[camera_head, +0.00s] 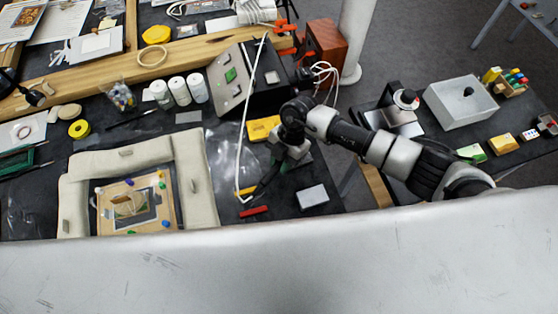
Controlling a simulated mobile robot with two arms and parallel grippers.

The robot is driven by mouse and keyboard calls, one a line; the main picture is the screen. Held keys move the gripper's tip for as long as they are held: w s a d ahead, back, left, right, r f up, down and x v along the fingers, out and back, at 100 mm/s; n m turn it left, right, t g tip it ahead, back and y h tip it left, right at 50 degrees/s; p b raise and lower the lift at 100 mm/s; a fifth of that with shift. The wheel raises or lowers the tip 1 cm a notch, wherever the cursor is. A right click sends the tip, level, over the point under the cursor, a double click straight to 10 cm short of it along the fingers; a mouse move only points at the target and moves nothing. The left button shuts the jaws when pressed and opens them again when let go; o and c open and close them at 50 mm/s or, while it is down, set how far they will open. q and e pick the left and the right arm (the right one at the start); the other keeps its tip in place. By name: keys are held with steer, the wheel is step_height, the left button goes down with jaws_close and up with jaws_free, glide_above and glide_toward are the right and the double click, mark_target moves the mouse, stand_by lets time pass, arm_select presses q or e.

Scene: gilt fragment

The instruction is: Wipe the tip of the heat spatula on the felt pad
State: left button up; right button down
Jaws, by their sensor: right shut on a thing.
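My right gripper (268,180) comes in from the right and points down over the dark table. It is shut on the heat spatula (246,197), a thin tool with a yellow-orange part at the end of a white cable. The fingers partly hide the spatula, and its tip is too small to make out. A pale grey rectangular pad (312,196), likely the felt pad, lies to the right of the gripper, apart from it. My left gripper is not in view.
A red bar (254,211) lies just below the spatula. The cable runs up past a sloped control box (232,75). A yellow block (263,128) lies above the gripper. Beige cushions (198,185) surround a framed piece on the left. The table's right edge is close to the pad.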

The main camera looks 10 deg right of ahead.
steer(key=shift+w+d, duration=0.25)
steer(key=shift+d, duration=0.75)
steer(key=shift+a, duration=0.1)
steer(key=shift+s+a+p, duration=0.3)
steer(key=shift+a, duration=0.65)
steer(key=shift+s+a, duration=0.25)
steer(key=shift+a, duration=0.7)
steer(key=shift+w+d, duration=0.15)
steer(key=shift+d, duration=0.35)
steer(key=shift+w+d, duration=0.15)
steer(key=shift+d, duration=0.35)
steer(key=shift+d+p, duration=0.15)
steer(key=shift+p, duration=0.15)
